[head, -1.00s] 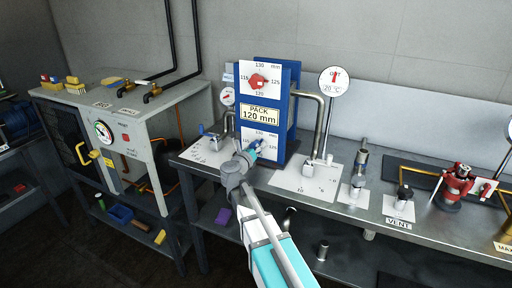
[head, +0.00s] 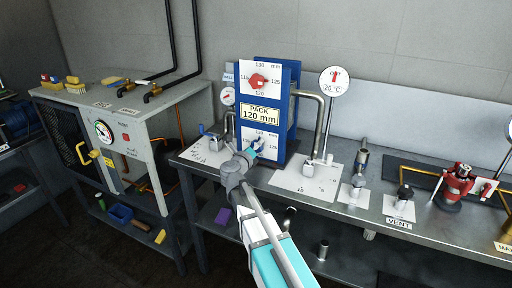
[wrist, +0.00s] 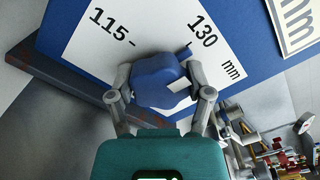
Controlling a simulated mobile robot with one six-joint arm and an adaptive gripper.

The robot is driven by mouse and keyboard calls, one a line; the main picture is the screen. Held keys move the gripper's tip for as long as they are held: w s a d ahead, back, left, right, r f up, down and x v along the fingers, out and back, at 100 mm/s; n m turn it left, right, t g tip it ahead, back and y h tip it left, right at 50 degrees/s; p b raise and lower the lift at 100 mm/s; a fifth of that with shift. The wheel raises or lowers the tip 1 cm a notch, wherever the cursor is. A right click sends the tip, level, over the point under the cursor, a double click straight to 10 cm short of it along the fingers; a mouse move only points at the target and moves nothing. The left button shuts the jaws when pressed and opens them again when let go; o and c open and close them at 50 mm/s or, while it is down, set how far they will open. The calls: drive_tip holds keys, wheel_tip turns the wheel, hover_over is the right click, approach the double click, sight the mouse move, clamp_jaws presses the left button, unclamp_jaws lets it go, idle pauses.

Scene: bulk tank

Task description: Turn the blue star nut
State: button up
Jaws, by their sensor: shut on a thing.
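The blue star nut (wrist: 158,80) sits in the middle of a white dial plate (wrist: 112,38), on the lower front of a blue column (head: 272,92). My gripper (wrist: 158,84) is shut on the nut, one finger on each side of it. A small blue tab at the nut's rim points toward the 130 mark in the wrist view; 115 shows at the left. In the head view my gripper (head: 250,155) covers most of the nut and part of the lower dial.
An upper dial with a red knob (head: 259,81) and a "PACK 120 mm" label (head: 260,115) are above. A bent metal pipe (head: 325,125) stands close at the right. A grey cabinet (head: 150,135) is at the left; red equipment (head: 456,182) stands farther right on the bench.

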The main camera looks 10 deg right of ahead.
drive_tip(key=shift+n, duration=0.5)
drive_tip(key=o, duration=1.1)
drive_tip(key=shift+o, duration=0.2)
drive_tip(key=shift+s+a, duration=0.1)
drive_tip(key=v, duration=1.1)
drive_tip(key=shift+s+a, duration=0.15)
drive_tip(key=shift+s, duration=0.15)
